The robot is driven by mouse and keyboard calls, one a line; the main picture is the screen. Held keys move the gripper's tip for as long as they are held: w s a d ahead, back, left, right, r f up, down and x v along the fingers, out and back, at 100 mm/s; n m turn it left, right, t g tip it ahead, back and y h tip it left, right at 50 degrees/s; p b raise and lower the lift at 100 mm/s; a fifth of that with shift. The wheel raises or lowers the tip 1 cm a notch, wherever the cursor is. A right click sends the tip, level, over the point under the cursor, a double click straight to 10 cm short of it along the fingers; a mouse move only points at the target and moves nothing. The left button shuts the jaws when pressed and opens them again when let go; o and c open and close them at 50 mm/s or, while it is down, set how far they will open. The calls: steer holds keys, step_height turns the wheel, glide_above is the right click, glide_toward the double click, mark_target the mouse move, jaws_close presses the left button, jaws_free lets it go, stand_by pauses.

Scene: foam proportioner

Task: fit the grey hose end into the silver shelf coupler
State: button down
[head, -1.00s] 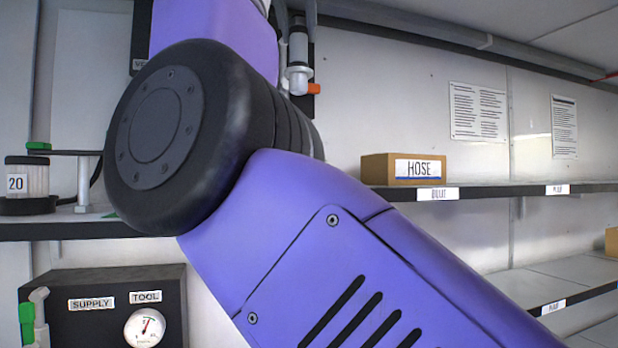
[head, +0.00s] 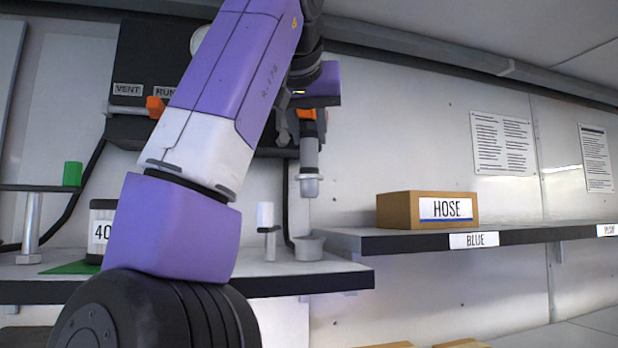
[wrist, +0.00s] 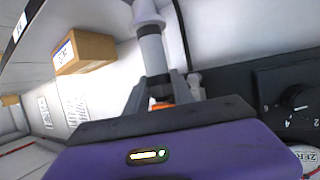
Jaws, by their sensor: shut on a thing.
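My gripper (head: 306,112) is at the upper middle of the head view, partly hidden by my arm. In the wrist view my gripper (wrist: 167,88) is shut on the grey hose end (wrist: 153,52), with an orange band between the fingers. The hose end (head: 310,152) hangs upright below the gripper in the head view, with a wider pale grey tip. A small silver cup-like coupler (head: 309,249) stands on the shelf, almost straight below the tip in that view. A clear gap shows between them; their relative depth is hard to judge.
The shelf (head: 300,281) also bears a white cylinder on a post (head: 265,217), left of the coupler. A HOSE box (head: 400,210) sits on the right-hand shelf (head: 350,240). A dark VENT/RUN panel (head: 150,60) is behind my arm. A black cable runs down the wall.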

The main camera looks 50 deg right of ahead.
mark_target(308, 172)
steer(key=shift+a+f+p, duration=0.1)
steer(key=shift+f+p, duration=0.4)
steer(key=shift+f, duration=3.4)
steer(key=c, duration=1.1)
jaws_free()
steer(key=b+v, duration=0.3)
steer(key=v, duration=0.9)
